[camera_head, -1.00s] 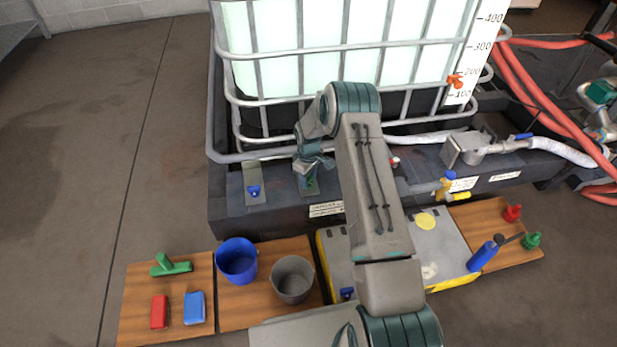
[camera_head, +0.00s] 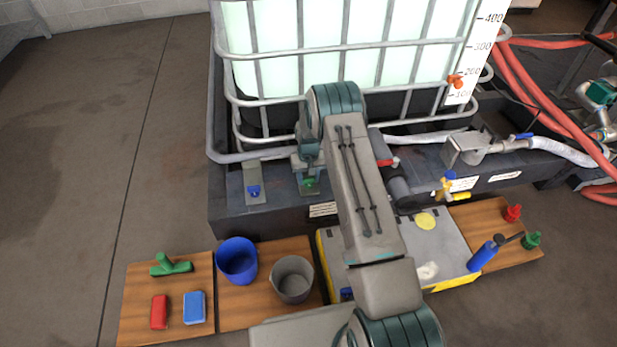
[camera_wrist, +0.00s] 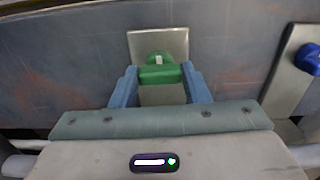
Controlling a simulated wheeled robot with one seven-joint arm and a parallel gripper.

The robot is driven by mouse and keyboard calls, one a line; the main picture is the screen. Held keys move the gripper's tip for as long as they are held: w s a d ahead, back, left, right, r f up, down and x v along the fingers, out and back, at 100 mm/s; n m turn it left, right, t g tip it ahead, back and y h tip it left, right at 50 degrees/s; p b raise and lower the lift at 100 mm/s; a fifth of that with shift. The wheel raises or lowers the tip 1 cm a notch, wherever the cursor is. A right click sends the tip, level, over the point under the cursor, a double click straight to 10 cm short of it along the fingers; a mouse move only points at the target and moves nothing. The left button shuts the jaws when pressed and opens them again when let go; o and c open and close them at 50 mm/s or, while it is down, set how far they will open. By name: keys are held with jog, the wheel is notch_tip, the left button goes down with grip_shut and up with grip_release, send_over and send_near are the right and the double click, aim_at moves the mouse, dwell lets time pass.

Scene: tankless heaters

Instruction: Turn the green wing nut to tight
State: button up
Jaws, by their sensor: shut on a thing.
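The green wing nut (camera_wrist: 160,73) sits on a pale metal plate (camera_wrist: 158,42) fixed to the dark wall, in the middle of the wrist view. It also shows in the head view (camera_head: 310,182), just below the end of my arm. My gripper (camera_wrist: 160,80) has its two blue fingers on the left and right sides of the wing nut, shut on it. The wing nut's bar looks roughly level in the wrist view. In the head view my gripper (camera_head: 308,172) is small and partly hidden by my wrist.
A blue wing nut (camera_head: 253,190) is on a similar plate to the left. The tank's cage (camera_head: 290,98) rises behind. Below stand a blue bucket (camera_head: 237,262), a grey bucket (camera_head: 292,280) and a yellow-edged case (camera_head: 450,252). A grey pipe with a red handle (camera_head: 388,162) is right of my arm.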

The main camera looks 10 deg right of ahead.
aim_at(308, 178)
dwell(0.4)
jog(key=o, duration=1)
notch_tip(308, 178, up, 14)
jog(key=p, duration=0.4)
